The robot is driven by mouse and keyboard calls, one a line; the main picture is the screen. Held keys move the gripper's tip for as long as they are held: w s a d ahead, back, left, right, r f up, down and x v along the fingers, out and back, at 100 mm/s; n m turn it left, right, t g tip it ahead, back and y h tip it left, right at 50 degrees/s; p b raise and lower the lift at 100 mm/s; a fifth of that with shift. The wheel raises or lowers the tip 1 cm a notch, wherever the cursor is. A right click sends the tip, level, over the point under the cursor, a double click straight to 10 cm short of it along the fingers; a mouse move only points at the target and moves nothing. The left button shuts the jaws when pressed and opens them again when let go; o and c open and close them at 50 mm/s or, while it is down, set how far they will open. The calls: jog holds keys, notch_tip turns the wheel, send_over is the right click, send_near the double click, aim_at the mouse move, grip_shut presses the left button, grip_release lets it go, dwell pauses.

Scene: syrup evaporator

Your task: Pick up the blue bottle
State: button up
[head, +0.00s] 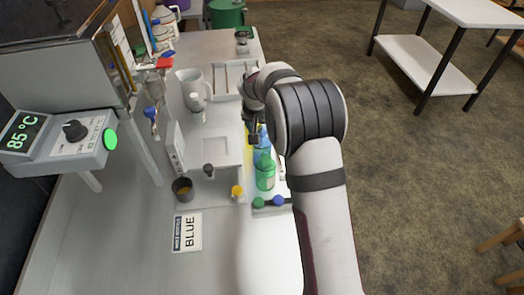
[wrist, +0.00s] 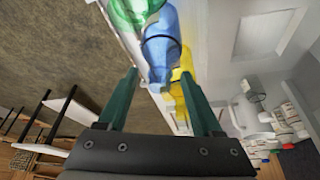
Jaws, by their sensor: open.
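The blue bottle (head: 262,152) is translucent and stands in a row between a green bottle (head: 265,176) and a yellow bottle (head: 248,150), partly hidden by my arm. In the wrist view the blue bottle (wrist: 160,45) lies ahead of my gripper (wrist: 160,74), roughly in line with the gap between its two open, dark green fingers. The yellow bottle (wrist: 184,72) shows close by the right finger, and the green bottle (wrist: 130,12) is at the top left. In the head view my gripper (head: 253,137) is above the row, beside the blue bottle. I see nothing held.
A card reading BLUE (head: 188,231) lies on the counter (head: 130,250). A dark cup (head: 183,189), a clear jug (head: 192,88) and a white tray (head: 208,150) stand left of the row. Several small caps sit near the green bottle. The front counter is mostly clear.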

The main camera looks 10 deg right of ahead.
grip_shut()
dwell(1.3)
